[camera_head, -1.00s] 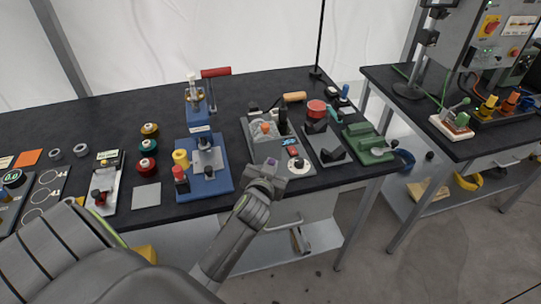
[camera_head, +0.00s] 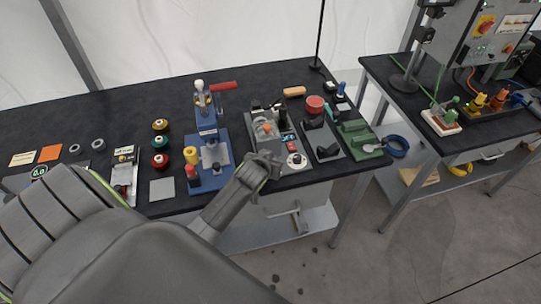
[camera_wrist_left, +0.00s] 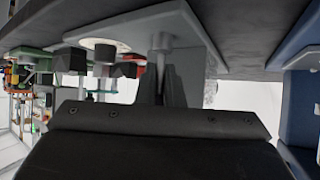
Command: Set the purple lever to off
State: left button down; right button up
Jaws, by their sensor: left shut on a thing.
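The left gripper (camera_head: 271,159) is at the front edge of the grey control panel (camera_head: 262,144) on the near table, its arm coming up from below. In the left wrist view its fingers (camera_wrist_left: 161,78) are closed together around the end of a thin metal stem (camera_wrist_left: 162,42), which runs to the grey panel (camera_wrist_left: 185,22). No purple shows now, so the lever's knob is hidden by the fingers and its exact tilt cannot be read. The right gripper is out of view.
A white dial (camera_head: 297,160) and orange knob (camera_head: 265,128) are close to the gripper. A blue press (camera_head: 208,172) stands left, and a black-block fixture (camera_head: 322,142) and green vise (camera_head: 357,140) stand right. Open floor lies in front of the table.

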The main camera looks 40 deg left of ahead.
pick_arm(q)
jog(key=shift+w+r, duration=0.35)
jog(key=shift+r, duration=0.15)
jog(key=c, duration=1.5)
grip_release()
jog(key=shift+f, duration=0.1)
jog(key=shift+c, duration=0.2)
jog(key=shift+s+f, duration=0.1)
jog(key=shift+s+f, duration=0.1)
jog(key=shift+f, duration=0.05)
jog(key=b+v, duration=0.2)
jog(key=v, duration=1.5)
jog(key=shift+s, duration=0.2)
jog(key=shift+a, duration=0.1)
